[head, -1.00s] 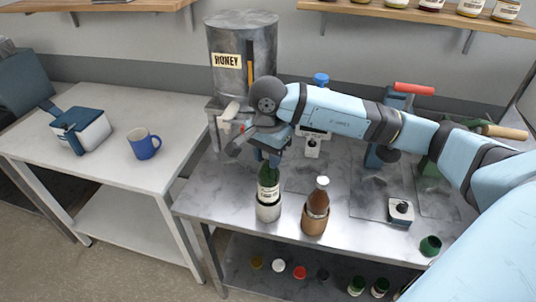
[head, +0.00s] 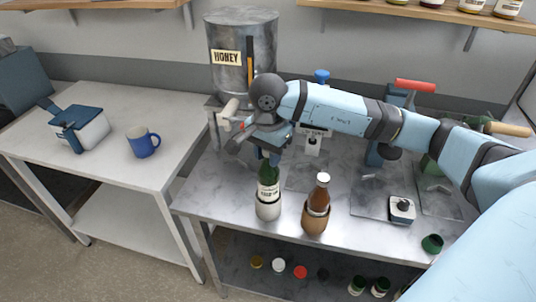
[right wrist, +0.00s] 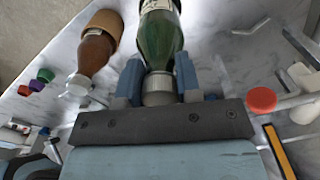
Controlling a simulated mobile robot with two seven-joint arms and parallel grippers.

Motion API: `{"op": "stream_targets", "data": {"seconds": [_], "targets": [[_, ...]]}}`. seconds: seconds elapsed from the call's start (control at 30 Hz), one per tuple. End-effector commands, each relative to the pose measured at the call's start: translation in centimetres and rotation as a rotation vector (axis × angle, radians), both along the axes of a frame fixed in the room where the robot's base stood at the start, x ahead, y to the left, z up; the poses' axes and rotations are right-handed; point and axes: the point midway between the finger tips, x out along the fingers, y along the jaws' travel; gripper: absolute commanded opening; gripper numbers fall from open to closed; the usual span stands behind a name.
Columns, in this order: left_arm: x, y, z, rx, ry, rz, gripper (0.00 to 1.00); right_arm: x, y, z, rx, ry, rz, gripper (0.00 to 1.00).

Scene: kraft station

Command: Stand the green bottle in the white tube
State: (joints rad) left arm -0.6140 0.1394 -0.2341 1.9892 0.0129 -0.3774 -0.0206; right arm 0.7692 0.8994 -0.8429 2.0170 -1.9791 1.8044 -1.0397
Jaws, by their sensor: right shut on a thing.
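The green bottle (head: 268,183) stands upright with its lower end inside the white tube (head: 268,210), at the front of the metal table. Its label shows above the tube's rim, and its base is hidden inside. My right gripper (head: 270,155) is above it, shut on its neck. In the right wrist view, the green bottle (right wrist: 160,40) runs up from between the two fingers of my right gripper (right wrist: 158,82). I cannot tell whether the base rests on the tube's bottom. My left gripper is not in view.
A brown bottle (head: 319,192) stands in a brown tube (head: 314,221) just right of the white tube. A honey tank (head: 243,60) stands behind. A blue mug (head: 142,142) is on the left table.

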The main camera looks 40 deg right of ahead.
Motion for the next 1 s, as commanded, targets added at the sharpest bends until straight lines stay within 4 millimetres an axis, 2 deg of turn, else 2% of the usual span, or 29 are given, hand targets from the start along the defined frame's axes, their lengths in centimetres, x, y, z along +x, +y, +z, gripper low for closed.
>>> {"op": "stream_targets", "data": {"seconds": [0.57, 1.0], "targets": [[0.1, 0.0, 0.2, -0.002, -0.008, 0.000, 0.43, 0.0, 0.0, -0.1, 0.000, -0.001, 0.000, 0.00], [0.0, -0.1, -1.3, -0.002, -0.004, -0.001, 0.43, 0.0, 0.0, -1.3, 0.001, -0.002, 0.000, 0.00]]}}
